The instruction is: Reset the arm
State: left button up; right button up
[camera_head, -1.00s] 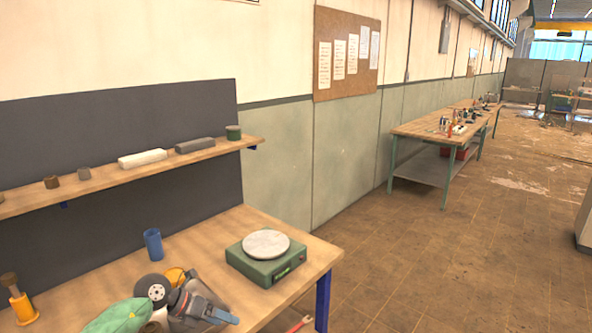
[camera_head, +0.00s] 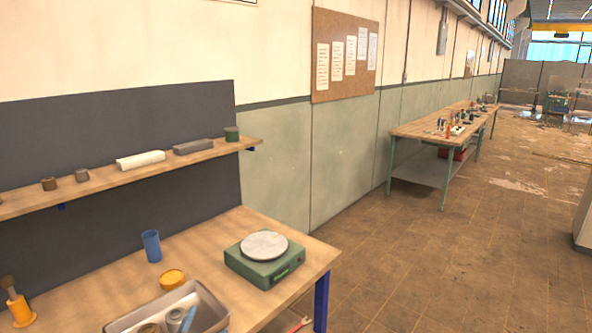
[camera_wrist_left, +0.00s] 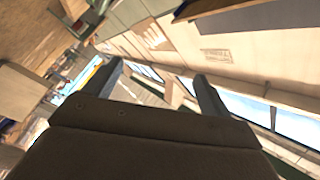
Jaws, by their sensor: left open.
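My left gripper (camera_wrist_left: 158,75) shows only in the left wrist view. Its two dark fingers stand wide apart with nothing between them. Beyond them is a strongly tilted view of the pale wall and windows, so the gripper is clear of any object there. In the head view neither gripper shows. My right gripper is in neither view.
The wooden workbench (camera_head: 215,230) holds a green scale (camera_head: 265,265), a blue cup (camera_head: 151,246), a yellow round piece (camera_head: 172,279) and a grey tray (camera_head: 205,298) with small items. A shelf (camera_head: 110,178) runs above it. The floor (camera_head: 440,270) at right is open.

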pick_arm(q)
jog(key=s+f+n+g, duration=0.3)
jog(key=s+f+g, duration=0.25)
jog(key=s, duration=0.35)
jog(key=s+f+n+g+y, duration=0.1)
jog(key=s+f+n+g, duration=0.2)
jog(key=s+f+g, duration=0.5)
jog(key=s+f+n+g, duration=0.25)
jog(key=s+f, duration=0.35)
jog(key=s, duration=0.5)
jog(key=s+d+f+g, duration=0.1)
jog(key=s+f, duration=0.1)
jog(key=f, duration=1.9)
jog(key=s+d+f, duration=0.2)
jog(key=s+f, duration=0.1)
jog(key=f, duration=1.8)
jog(key=shift+s+g, duration=0.35)
jog(key=shift+g, duration=0.05)
